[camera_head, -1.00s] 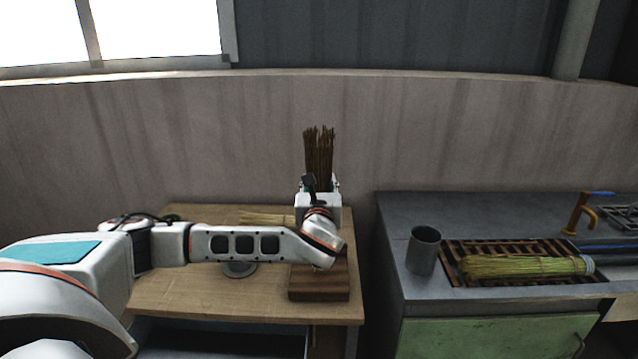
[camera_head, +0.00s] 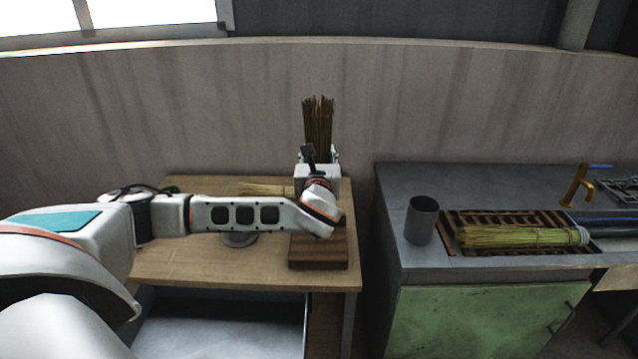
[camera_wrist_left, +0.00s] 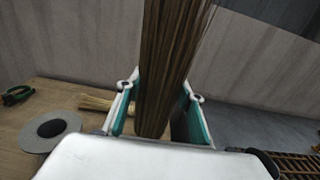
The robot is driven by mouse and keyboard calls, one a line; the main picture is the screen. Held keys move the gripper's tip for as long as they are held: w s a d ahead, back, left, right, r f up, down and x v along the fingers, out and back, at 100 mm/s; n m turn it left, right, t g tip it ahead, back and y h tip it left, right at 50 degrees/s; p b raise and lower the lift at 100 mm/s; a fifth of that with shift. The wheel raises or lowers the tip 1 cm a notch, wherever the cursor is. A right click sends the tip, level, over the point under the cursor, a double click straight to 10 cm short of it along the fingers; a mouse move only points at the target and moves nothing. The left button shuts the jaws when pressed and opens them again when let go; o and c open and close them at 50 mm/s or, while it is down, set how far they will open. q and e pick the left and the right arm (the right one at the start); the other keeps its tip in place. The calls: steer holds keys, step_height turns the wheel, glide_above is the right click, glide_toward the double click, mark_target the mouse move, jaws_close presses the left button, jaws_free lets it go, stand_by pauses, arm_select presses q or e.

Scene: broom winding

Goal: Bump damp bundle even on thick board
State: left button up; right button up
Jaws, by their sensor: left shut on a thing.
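A brown bundle of stalks (camera_head: 318,123) stands upright above the thick dark board (camera_head: 320,252) on the wooden table. My left gripper (camera_head: 318,160) is shut on the bundle, which also shows between its teal-lined fingers in the left wrist view (camera_wrist_left: 172,60). My wrist and hand hide the bundle's lower end in the head view, so I cannot tell whether it touches the board. My right gripper is not in view.
A pale bundle (camera_head: 265,188) and a grey disc-like roll (camera_head: 240,239) lie on the table (camera_head: 180,262). To the right, a grey counter (camera_head: 400,262) holds a grey cup (camera_head: 421,219) and a green-yellow bundle (camera_head: 515,236) on a slatted rack. A gap separates table and counter.

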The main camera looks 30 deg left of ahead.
arm_select(q)
steer(key=shift+f+b, duration=0.7)
steer(key=shift+f, duration=1.45)
steer(key=shift+r, duration=0.1)
step_height(320, 180, up, 3)
steer(key=p, duration=0.3)
steer(key=shift+r+p, duration=0.95)
steer(key=shift+r, duration=0.05)
steer(key=shift+f, duration=0.15)
